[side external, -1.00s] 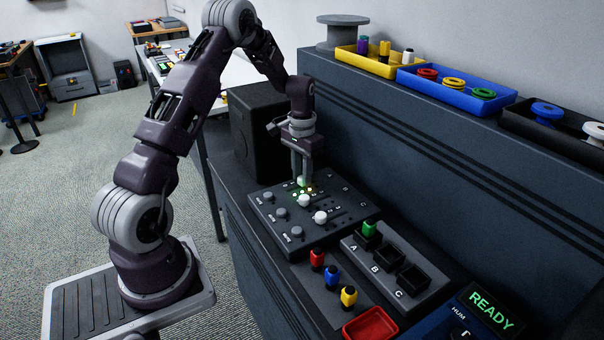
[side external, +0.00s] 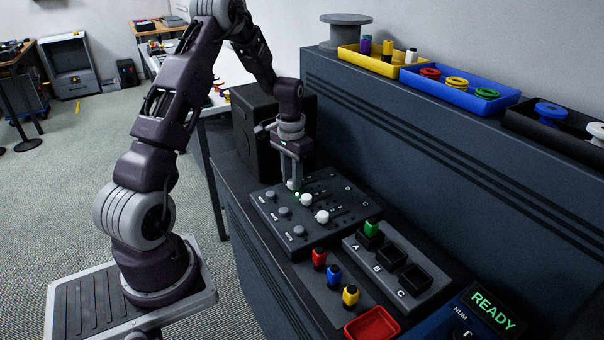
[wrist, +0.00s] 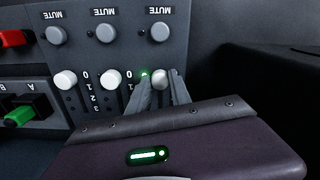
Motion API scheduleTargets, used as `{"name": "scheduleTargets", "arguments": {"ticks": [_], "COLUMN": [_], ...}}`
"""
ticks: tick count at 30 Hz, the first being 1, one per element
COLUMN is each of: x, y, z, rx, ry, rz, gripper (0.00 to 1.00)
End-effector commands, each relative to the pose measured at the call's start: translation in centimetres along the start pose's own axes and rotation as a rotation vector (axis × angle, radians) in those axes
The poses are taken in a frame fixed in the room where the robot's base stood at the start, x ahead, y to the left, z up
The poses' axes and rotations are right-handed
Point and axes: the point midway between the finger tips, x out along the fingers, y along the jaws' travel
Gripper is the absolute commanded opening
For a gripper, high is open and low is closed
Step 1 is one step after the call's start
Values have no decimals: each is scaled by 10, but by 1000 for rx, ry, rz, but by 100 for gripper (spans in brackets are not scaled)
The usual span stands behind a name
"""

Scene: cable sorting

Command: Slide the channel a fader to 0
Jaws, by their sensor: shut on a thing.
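The dark mixer panel (side external: 345,209) carries three faders with round white caps. My gripper (side external: 293,186) points down at the far fader and is shut on its cap (wrist: 160,84), which shows between the two fingers in the wrist view. This cap is at the mute-button end of its slot, about level with the 0 marks of the neighbouring faders. Its own 0 mark is hidden or too small to read. One green light (wrist: 144,74) glows beside it. The middle cap (side external: 306,200) and near cap (side external: 322,216) stand free.
Grey mute buttons (side external: 284,211) line the panel's left side. A block (side external: 409,284) with sockets A, B and C holds a green plug (side external: 371,228). Red, blue and yellow plugs (side external: 350,296) stand nearer. A black box (side external: 262,130) rises behind the panel.

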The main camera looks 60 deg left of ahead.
Motion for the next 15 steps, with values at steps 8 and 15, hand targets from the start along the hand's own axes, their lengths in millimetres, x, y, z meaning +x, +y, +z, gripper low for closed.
{"name": "scheduleTargets", "arguments": {"ticks": [8, 15], "x": [-1, 0], "y": [-2, -2], "z": [6, 6], "rx": [-1, 0], "ry": [0, -1], "rz": [-2, -2], "gripper": [0, 47]}}
